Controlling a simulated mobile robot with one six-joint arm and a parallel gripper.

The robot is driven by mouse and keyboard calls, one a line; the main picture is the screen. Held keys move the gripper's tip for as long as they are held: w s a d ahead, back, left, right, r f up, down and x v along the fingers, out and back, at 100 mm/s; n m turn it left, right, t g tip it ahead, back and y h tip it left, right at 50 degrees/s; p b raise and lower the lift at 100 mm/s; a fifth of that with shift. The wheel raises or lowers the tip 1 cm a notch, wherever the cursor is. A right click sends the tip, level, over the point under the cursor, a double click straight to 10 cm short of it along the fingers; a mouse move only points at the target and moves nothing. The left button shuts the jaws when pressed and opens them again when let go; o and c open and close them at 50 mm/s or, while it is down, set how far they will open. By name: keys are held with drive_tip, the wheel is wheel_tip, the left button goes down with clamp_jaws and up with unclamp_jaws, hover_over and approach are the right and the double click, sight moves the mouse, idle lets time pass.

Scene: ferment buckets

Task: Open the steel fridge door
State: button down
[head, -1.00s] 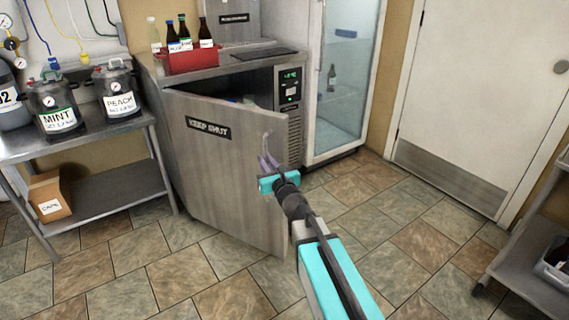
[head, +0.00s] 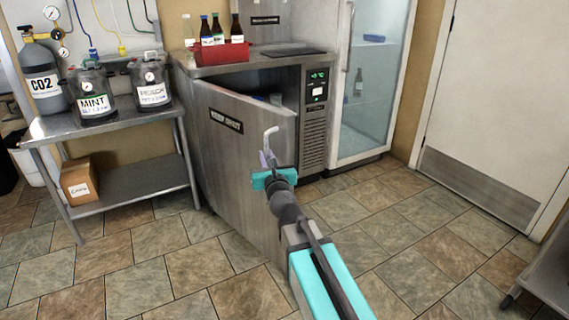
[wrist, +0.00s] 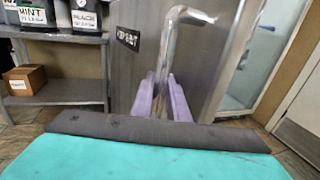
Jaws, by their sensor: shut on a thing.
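The steel fridge door (head: 236,165), with its dark label, stands partly open and swung out toward me in the head view. A gap shows the fridge's inside (head: 262,90) behind the door's top edge. The bent metal handle (head: 268,138) is near the door's free edge. In the wrist view the handle (wrist: 175,50) rises between the two purple fingers. My gripper (head: 267,160) is shut on the handle's lower part, and it also shows in the wrist view (wrist: 169,100). The handle's lower end is partly hidden by the fingers.
A red crate of bottles (head: 222,54) stands on the fridge top. Left is a steel shelf table (head: 125,135) with labelled kegs and a cardboard box (head: 79,182). A glass-door cooler (head: 372,80) stands right of the fridge. Tiled floor in front is free; a cart edge (head: 545,275) is far right.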

drive_tip(key=shift+s+a+f+m+h+b, duration=0.1)
drive_tip(key=shift+s+f+m+h+b, duration=0.1)
drive_tip(key=shift+s+h+b, duration=0.25)
drive_tip(key=shift+s+a+f+m+h+b, duration=0.1)
drive_tip(key=shift+s+f+m+h+b, duration=0.2)
drive_tip(key=shift+b, duration=0.35)
drive_tip(key=shift+r, duration=0.1)
drive_tip(key=c, duration=1.7)
unclamp_jaws()
drive_tip(key=shift+s+d+r, duration=0.1)
drive_tip(key=shift+r, duration=0.05)
